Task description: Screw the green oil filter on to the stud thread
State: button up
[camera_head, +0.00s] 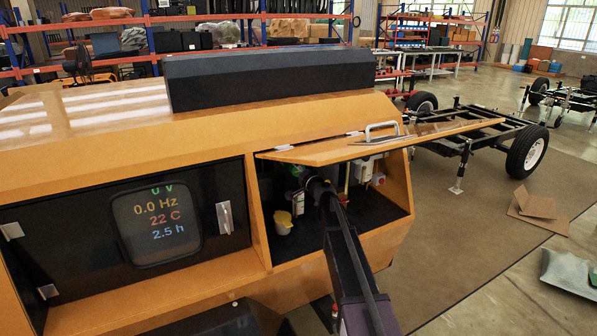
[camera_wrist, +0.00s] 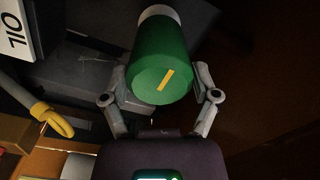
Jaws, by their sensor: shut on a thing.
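In the wrist view the green oil filter (camera_wrist: 160,72) is a cylinder with a yellow stripe on its near end and a pale band at its far end. My gripper (camera_wrist: 158,92) is shut on the filter, one finger on each side. In the head view my arm reaches into the open compartment of the orange machine (camera_head: 285,215), and my gripper (camera_head: 316,184) is inside it, small and dark. The filter cannot be made out clearly there. The stud thread is hidden in both views, so I cannot tell whether the filter touches it.
The raised orange hatch (camera_head: 340,148) lies close above my arm. A yellow-capped container (camera_head: 283,222) stands on the compartment floor. The display panel (camera_head: 157,222) is left of the compartment.

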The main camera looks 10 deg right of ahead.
jog(key=shift+x, duration=1.15)
jog(key=shift+d+m, duration=0.1)
jog(key=shift+m, duration=0.2)
dwell(0.3)
jog(key=m, duration=0.3)
jog(key=shift+m, duration=0.8)
jog(key=shift+w+m, duration=0.1)
jog(key=shift+m, duration=2.5)
